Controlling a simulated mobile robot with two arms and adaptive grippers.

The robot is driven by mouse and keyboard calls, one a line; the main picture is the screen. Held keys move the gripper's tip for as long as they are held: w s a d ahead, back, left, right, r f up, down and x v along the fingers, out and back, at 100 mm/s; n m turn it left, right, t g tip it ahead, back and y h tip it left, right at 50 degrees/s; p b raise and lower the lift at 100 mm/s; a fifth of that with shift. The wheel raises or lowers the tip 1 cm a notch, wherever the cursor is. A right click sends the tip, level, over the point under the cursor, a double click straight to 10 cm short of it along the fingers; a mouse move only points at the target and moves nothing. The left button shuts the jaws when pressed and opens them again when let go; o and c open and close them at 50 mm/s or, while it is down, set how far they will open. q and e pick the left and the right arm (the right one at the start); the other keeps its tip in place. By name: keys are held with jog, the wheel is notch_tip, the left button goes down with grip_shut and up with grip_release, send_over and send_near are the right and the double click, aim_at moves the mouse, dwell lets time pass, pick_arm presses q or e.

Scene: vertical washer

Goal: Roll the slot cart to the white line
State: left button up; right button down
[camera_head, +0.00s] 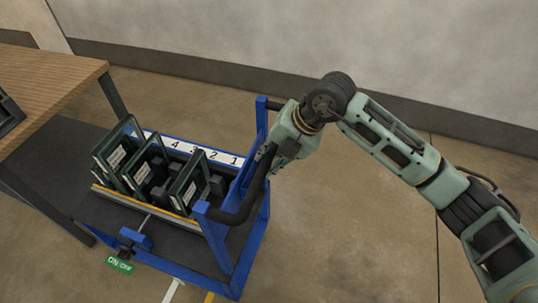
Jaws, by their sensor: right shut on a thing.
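The slot cart (222,252) is a blue frame with a dark deck and a numbered white strip. It holds several dark green framed panels (186,183) upright in its slots. Its black handle (240,213) is at its right end. My right gripper (270,160) is shut on this handle; its fingertips are partly hidden. A short piece of white line (174,290) shows on the floor below the cart's near side. My left gripper is not in view.
A wooden table (45,85) with dark legs stands at the left, close to the cart. A green ON/OFF label (119,264) sits by the cart's near edge. A yellow line (209,297) shows at the bottom. A grey wall (300,45) is behind. The floor at right is clear.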

jog(key=shift+a, duration=0.15)
jog(key=shift+w+a, duration=0.15)
jog(key=shift+a, duration=0.15)
jog(key=shift+w+a+b, duration=0.25)
jog(key=shift+a, duration=0.55)
jog(key=shift+w+a+b, duration=0.2)
jog(key=shift+a, duration=0.65)
jog(key=shift+w+a+b, duration=0.25)
jog(key=shift+a, duration=0.55)
jog(key=c, duration=1.4)
grip_release()
jog(key=shift+o, duration=0.2)
